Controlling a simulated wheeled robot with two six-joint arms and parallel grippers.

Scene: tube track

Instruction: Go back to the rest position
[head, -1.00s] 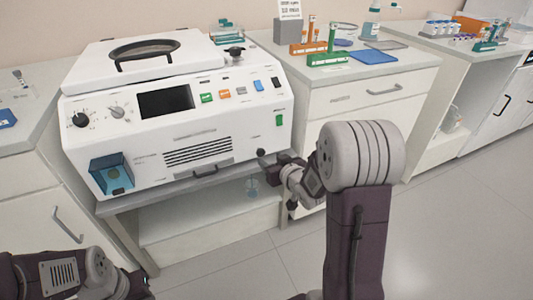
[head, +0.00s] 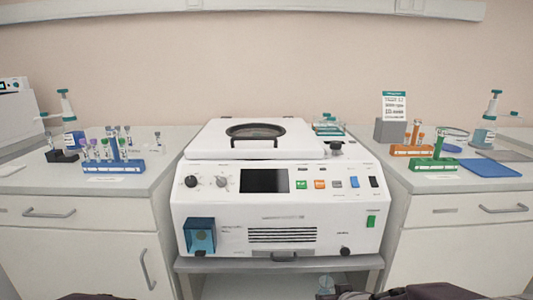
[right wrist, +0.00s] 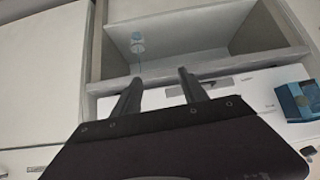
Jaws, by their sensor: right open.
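The white centrifuge-like machine (head: 280,205) stands on a grey bench between two cabinets, its lid with a round window (head: 255,132) closed. My right gripper (right wrist: 160,76) shows in the right wrist view with its two dark fingers apart and nothing between them. It is in front of the machine and the open shelf below it; the machine's blue box (right wrist: 296,100) lies at the right of that view. In the head view only dark parts of my arms show along the bottom edge. My left gripper is out of view.
A blue tube rack (head: 113,166) stands on the left cabinet. Orange (head: 412,150) and green (head: 434,164) racks and a blue tray (head: 487,168) are on the right cabinet.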

